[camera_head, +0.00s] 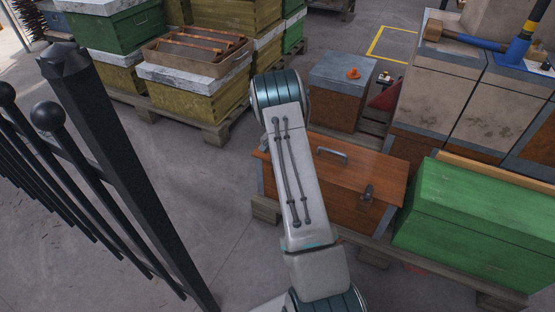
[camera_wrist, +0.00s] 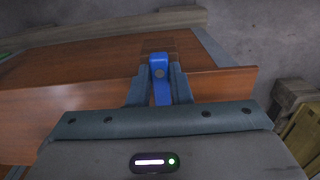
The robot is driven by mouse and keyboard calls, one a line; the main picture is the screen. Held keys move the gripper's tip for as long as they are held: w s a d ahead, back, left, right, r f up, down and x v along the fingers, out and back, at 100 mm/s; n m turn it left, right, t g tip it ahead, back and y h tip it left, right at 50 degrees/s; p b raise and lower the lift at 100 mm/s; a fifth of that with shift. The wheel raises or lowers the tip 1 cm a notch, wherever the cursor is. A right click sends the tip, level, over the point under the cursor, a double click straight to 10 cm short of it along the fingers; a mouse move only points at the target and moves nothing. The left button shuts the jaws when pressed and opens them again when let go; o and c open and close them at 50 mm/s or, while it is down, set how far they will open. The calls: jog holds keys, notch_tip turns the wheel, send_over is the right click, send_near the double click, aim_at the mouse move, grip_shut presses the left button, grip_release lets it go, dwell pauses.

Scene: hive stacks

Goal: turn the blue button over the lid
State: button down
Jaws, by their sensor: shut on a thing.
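In the wrist view the blue button (camera_wrist: 160,88) is a narrow blue bar with a round pivot, at the edge of a reddish-brown wooden box. My gripper (camera_wrist: 160,69) has one finger on each side of the button and is shut on it. The button's upper end lies near a darker brown patch of wood. The wooden lid (camera_head: 345,160) shows in the head view, lying flat on the box, with a metal handle on top and a dark latch at its front. My arm covers the box's left part there, and both the button and my gripper are hidden.
A green chest (camera_head: 480,225) stands close on the right of the wooden box, on a pallet (camera_head: 410,256). Behind is a brown box with a grey top (camera_head: 342,70). Stacked hives (camera_head: 200,92) stand back left. A black railing (camera_head: 120,150) fills the left; floor between is clear.

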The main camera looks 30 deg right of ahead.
jog(key=shift+a, duration=0.1)
dwell(0.3)
jog(key=c, duration=1.3)
grip_release()
notch_tip(320, 180, up, 14)
jog(key=p, duration=0.3)
jog(key=shift+f+p, duration=0.1)
jog(key=shift+p, duration=0.2)
